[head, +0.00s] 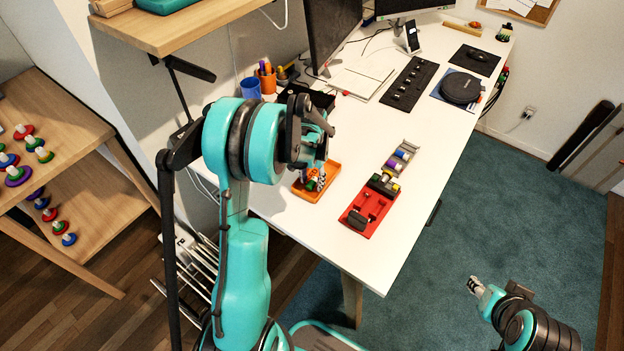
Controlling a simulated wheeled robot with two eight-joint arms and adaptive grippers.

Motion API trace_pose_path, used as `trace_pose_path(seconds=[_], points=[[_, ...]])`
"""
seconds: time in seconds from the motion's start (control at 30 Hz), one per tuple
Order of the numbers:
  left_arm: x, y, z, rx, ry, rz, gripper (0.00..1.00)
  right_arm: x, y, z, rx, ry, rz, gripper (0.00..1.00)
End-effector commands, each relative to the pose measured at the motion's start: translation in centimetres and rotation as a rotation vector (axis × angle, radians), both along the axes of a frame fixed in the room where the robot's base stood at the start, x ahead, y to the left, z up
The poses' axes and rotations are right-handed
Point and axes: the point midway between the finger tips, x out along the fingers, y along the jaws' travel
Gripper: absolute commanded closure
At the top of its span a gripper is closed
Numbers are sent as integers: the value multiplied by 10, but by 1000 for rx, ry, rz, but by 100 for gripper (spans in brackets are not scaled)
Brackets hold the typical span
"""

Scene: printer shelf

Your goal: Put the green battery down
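A small green piece (312,184), which looks like the green battery, shows at the orange tray (328,183) below my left gripper, among red and black-and-white bits. My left gripper (317,152) is over the tray's far-left part, and its wrist and dark fingers hide part of the tray. I cannot tell whether its fingers hold anything. My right gripper (475,286) is low at the right, off the desk over the carpet, and away from the batteries; its finger opening is too small to judge.
A red tray (372,208) with dark parts lies right of the orange tray. Behind it are a black-and-green block (383,184) and a grey holder (406,149) with coloured batteries. A black strip (409,84) lies farther back. The white desk (415,215) is bare near its right edge.

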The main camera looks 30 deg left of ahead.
Motion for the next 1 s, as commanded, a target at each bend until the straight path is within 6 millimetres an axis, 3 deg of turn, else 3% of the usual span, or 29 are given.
trace_pose_path(seconds=[0.3,0.7,1.0], points=[[0,0,9,0,0,0,58,0,0,8,0,0,0,60],[0,0,95,0,0,0,58,0,0,41,0,0,0,60],[-1,-2,128,1,-4,0,58,0,0,50,0,0,0,60]])
